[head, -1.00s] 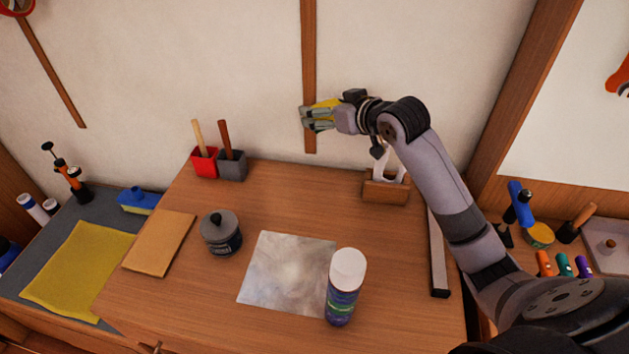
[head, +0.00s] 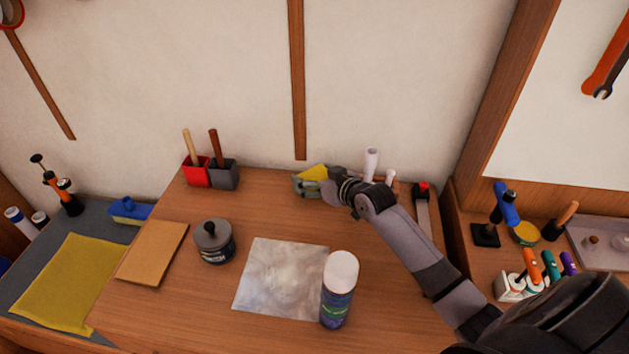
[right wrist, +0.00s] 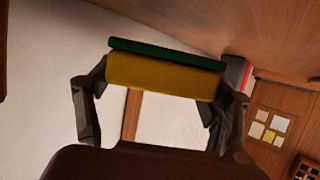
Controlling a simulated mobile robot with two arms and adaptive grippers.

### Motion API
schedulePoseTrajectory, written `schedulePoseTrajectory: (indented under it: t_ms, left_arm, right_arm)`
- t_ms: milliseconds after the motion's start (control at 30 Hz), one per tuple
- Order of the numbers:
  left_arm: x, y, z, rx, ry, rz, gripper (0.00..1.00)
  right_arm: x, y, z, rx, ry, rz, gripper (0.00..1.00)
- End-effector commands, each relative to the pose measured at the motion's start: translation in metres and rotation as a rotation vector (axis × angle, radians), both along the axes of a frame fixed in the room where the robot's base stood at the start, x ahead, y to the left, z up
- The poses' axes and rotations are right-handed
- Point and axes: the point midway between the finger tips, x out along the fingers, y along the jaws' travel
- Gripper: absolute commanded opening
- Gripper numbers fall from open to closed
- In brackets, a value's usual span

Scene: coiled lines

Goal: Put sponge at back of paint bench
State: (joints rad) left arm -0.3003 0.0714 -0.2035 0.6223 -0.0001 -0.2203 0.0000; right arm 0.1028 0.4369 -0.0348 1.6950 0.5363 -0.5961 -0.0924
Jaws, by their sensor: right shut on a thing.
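My right gripper (head: 308,184) is shut on the sponge (head: 314,173), near the back of the wooden bench (head: 190,293) by the wall. In the right wrist view the sponge (right wrist: 160,75) is a yellow block with a green layer, held between the two fingers (right wrist: 160,100). In the head view the gripper partly hides the sponge, and I cannot tell whether it touches the bench top. My left gripper is not in view.
Red (head: 195,172) and grey (head: 223,174) holders with handles stand left of the gripper. A lidded jar (head: 214,242), a tan board (head: 152,253), a grey sheet (head: 281,279) and a spray can (head: 338,290) occupy the bench. A white item (head: 371,163) stands behind my arm.

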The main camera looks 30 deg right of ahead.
Motion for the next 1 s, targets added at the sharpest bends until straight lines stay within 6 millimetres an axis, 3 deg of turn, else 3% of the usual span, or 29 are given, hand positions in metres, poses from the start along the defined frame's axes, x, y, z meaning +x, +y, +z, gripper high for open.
schedulePoseTrajectory:
  t_ms: [133,900,933,1000]
  left_arm:
    - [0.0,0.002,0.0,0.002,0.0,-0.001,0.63]
    - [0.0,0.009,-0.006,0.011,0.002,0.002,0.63]
    - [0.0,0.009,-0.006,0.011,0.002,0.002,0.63]
    - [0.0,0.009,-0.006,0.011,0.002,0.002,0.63]
  right_arm:
    - [0.0,0.0,-0.016,0.002,-0.001,0.0,0.52]
    - [-0.002,0.001,-0.036,0.002,0.009,0.001,0.52]
    - [-0.002,0.001,-0.037,0.003,0.012,0.0,0.75]
    - [-0.003,0.002,-0.038,0.004,0.015,0.001,0.8]
